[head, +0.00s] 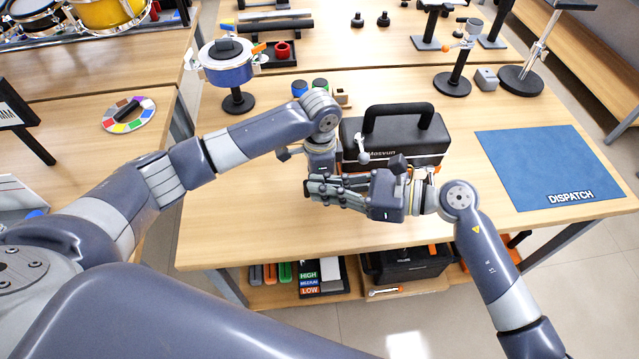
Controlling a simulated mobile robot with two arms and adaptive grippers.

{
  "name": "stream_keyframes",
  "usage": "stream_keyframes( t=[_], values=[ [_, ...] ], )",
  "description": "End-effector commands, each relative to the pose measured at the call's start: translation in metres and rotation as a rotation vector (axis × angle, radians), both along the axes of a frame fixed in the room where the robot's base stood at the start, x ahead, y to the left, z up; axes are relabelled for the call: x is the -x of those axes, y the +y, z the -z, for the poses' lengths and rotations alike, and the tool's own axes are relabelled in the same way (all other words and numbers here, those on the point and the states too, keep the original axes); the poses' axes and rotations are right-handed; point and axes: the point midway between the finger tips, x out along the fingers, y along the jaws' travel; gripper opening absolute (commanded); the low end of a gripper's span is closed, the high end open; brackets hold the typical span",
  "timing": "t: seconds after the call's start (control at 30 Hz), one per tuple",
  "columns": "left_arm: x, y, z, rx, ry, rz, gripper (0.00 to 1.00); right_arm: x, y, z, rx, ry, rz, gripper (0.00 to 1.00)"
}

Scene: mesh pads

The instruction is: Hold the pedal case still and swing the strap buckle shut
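The black pedal case (394,152) stands on the light wood table with its arched handle up. White lettering marks its front. A small pale metal lever (363,148) shows on the front face near the left; it looks like the strap buckle, standing away from the case. My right gripper (318,190) lies in front of the case's lower left, its fingers pointing left. Its finger gap is not clear. My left gripper (312,166) is at the case's left end, bent downward and largely hidden behind the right gripper's fingers. Contact with the case cannot be made out.
A blue DISPATCH mat (530,165) lies empty to the right. A blue drum on a stand (228,65) is at the back left, with small blue and green pots behind my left wrist. Black stands (452,80) are at the back right. The table's front edge runs below my grippers.

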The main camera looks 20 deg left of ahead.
Motion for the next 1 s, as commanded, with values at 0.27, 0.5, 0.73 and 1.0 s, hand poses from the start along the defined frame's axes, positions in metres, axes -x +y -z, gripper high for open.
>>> stream_keyframes(
  t=[0.27, 0.5, 0.73, 1.0],
  values=[
    [0.004, 0.0, 0.005, -0.001, 0.011, 0.003, 0.0, -0.019, -0.049, 0.048, 0.507, 0.026, -0.115, 0.05],
    [0.004, 0.0, 0.005, -0.002, 0.011, 0.002, 0.0, -0.068, -0.142, 0.063, 0.979, 0.068, 0.001, 0.05],
    [0.004, 0.0, 0.005, -0.002, 0.011, 0.002, 0.0, -0.107, -0.218, 0.049, 1.267, 0.103, 0.182, 0.05],
    [0.004, 0.0, 0.005, -0.002, 0.011, 0.002, 0.0, -0.12, -0.247, 0.04, 1.367, 0.12, 0.269, 0.05]
  ],
)
